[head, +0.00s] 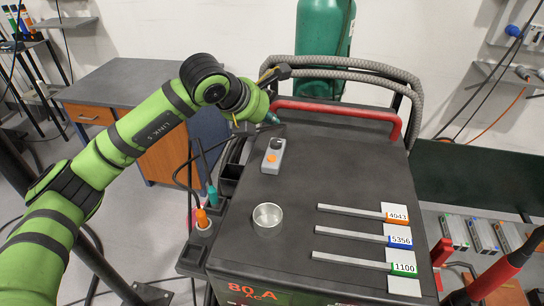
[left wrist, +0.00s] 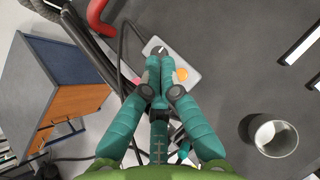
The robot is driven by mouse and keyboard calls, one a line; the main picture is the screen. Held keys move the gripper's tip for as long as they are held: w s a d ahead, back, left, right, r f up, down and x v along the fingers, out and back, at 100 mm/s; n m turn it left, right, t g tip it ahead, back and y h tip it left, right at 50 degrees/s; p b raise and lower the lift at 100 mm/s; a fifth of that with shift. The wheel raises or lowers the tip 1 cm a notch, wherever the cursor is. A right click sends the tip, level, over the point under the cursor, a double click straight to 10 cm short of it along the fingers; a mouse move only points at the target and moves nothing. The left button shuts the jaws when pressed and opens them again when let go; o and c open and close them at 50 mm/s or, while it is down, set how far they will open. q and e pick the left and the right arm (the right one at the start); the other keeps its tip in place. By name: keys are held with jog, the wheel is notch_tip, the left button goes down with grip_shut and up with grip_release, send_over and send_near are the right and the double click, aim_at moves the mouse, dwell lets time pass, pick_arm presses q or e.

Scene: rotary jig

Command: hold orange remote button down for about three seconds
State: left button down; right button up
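The grey remote (head: 273,155) lies on the dark top of the welding cart, with its orange button (head: 271,158) facing up. In the left wrist view the remote (left wrist: 194,73) is partly covered by my fingers, while its orange button (left wrist: 181,75) shows just right of them. My left gripper (head: 273,118) is over the cart's back left part, beyond the remote and apart from it in the head view. Its teal fingers (left wrist: 159,58) are together in the left wrist view with nothing visible between them. My right gripper is out of view.
A metal cup (head: 268,216) stands in front of the remote. Several labelled rods (head: 350,236) lie to the right. A red handle (head: 340,109) and grey hoses run along the back. The cart's middle is clear.

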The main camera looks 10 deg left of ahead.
pick_arm(q)
jog(key=f, duration=0.1)
jog(key=b, duration=0.2)
send_over(271, 160)
notch_tip(271, 160, down, 6)
jog(key=shift+a+r, duration=0.1)
jog(key=shift+r, duration=0.1)
jog(key=shift+f+b, duration=0.7)
jog(key=shift+b, duration=0.15)
jog(key=shift+f+b, duration=0.5)
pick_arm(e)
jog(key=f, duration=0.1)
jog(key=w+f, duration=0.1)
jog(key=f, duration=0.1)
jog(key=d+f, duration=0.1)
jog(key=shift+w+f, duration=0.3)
pick_arm(q)
jog(key=shift+r, duration=0.1)
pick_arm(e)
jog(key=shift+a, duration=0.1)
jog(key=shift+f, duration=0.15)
pick_arm(q)
jog(key=shift+f+b, duration=0.45)
jog(key=shift+b, duration=0.25)
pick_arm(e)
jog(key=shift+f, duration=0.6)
